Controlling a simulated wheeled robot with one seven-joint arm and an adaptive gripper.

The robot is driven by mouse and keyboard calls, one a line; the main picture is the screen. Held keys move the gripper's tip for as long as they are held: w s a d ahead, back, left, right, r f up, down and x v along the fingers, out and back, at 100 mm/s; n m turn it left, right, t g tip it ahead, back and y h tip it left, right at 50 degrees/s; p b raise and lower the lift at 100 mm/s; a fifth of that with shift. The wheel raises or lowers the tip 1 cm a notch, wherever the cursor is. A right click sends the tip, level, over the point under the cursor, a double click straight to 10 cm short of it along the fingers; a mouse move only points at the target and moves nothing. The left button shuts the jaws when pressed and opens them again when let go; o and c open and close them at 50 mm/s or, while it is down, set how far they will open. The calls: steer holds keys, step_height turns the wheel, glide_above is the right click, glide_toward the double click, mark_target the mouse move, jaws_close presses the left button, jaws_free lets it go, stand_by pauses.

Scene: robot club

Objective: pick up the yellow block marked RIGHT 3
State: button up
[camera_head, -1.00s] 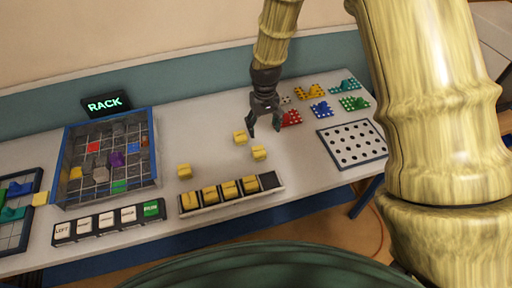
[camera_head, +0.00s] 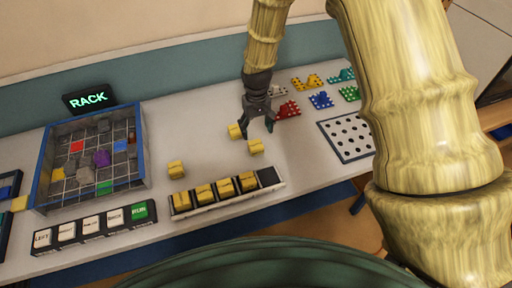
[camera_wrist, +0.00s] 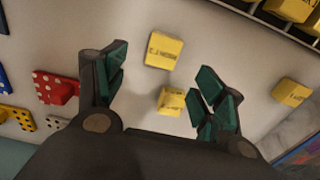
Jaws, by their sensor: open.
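Three loose yellow blocks lie on the white table near my gripper. One block (camera_head: 236,131) is just left of the fingers in the head view; in the wrist view a block (camera_wrist: 171,101) shows between the open fingers, apart from both. A second block (camera_head: 255,146) is nearer the strip; it appears in the wrist view (camera_wrist: 163,50) beyond the fingertips. A third block (camera_head: 176,170) is farther left, at the right in the wrist view (camera_wrist: 291,92). Their markings are too small to read, so I cannot tell which is RIGHT 3. My gripper (camera_head: 258,126) is open and empty above the table.
A strip (camera_head: 268,177) holds several yellow blocks, with a dark empty slot at its right end. Left are a blue-rimmed crate (camera_head: 140,156), a labelled button row (camera_head: 91,224) and another yellow piece (camera_head: 20,203). A perforated board (camera_head: 346,136) and a red dotted piece (camera_head: 288,109) are right.

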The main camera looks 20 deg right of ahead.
mark_target(256, 143)
steer(key=shift+f+p, duration=0.45)
steer(key=shift+f, duration=1.5)
steer(key=shift+a+f+p, duration=0.15)
steer(key=shift+f+p, duration=0.9)
steer(key=shift+f, duration=0.3)
steer(key=shift+f+p, duration=0.3)
steer(key=shift+f, duration=0.95)
steer(key=c, duration=1.1)
